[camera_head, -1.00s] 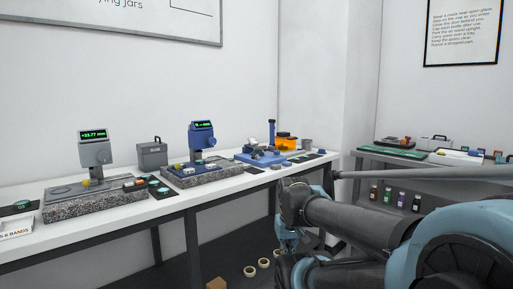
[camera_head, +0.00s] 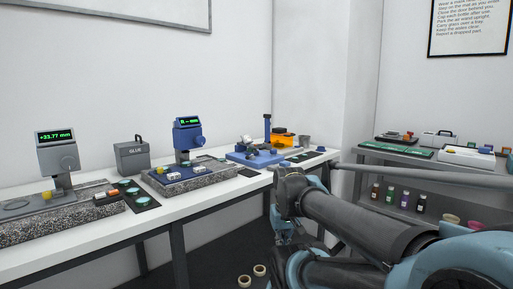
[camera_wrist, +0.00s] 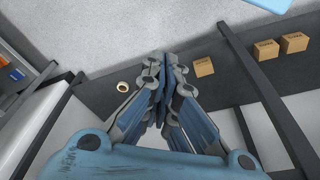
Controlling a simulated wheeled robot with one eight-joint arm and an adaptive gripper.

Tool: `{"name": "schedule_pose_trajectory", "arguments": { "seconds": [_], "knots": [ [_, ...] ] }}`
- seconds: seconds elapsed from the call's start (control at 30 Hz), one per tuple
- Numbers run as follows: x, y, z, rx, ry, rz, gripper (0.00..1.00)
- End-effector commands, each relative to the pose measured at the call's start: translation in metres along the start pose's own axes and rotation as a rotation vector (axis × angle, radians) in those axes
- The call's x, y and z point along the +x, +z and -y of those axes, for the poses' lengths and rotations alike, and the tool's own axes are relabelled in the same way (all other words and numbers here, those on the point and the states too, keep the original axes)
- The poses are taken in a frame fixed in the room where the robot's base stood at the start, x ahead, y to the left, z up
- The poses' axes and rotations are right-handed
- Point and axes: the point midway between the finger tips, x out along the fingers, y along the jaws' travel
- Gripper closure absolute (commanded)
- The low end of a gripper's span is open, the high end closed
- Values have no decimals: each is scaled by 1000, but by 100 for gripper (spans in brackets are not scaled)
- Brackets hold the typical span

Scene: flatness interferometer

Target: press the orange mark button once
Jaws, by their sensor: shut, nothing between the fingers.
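A grey gauge (camera_head: 56,158) with a green-lit display stands on a speckled stone base at the left of the long bench. A small control box (camera_head: 107,196) with orange and pale tops sits on that base; which part is the mark button is too small to tell. A blue gauge (camera_head: 188,138) stands farther along, with small pale blocks (camera_head: 172,174) on its base. My gripper (camera_wrist: 163,58) is shut and empty in the wrist view, pointing toward the floor. In the head view it (camera_head: 283,238) hangs below bench height, right of the bench, far from both gauges.
The white bench (camera_head: 60,252) runs along the wall. A grey glue case (camera_head: 131,157), a blue fixture (camera_head: 255,158) and an orange item (camera_head: 283,140) stand on it. A grey side table (camera_head: 400,163) is at right. Tape rolls (camera_head: 259,270) and, in the wrist view, cartons (camera_wrist: 203,66) lie low down.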

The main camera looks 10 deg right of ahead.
Motion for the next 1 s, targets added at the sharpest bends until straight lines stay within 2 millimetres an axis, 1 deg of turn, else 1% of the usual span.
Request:
{"name": "schedule_pose_trajectory", "arguments": {
  "seconds": [0.07,0.13,0.17,0.27,0.3,0.37,0.4,0.57,0.6,0.67,0.7,0.77,0.8,0.87,0.9,0.97,1.0],
  "knots": [
    [-8,-11,1,10,-5,-12,100],
    [-20,-29,2,27,-13,-27,100],
    [-26,-39,1,35,-18,-36,100],
    [-50,-77,2,71,-34,-73,100],
    [-60,-94,2,87,-43,-90,100],
    [-74,-120,3,112,-54,-114,100],
    [-83,-137,4,128,-62,-129,100],
    [-117,-209,5,195,-96,-191,100],
    [-124,-227,5,211,-106,-208,100],
    [-135,-254,5,236,-118,-230,100],
    [-142,-272,5,252,-127,-245,100],
    [-152,-299,4,279,-142,-268,100],
    [-159,-317,4,295,-151,-282,100],
    [-168,-345,3,322,-165,-305,100],
    [-173,-363,2,339,-175,-320,100],
    [-181,-390,0,365,-189,-342,100],
    [-186,-409,-1,383,-198,-357,100]
  ]
}}
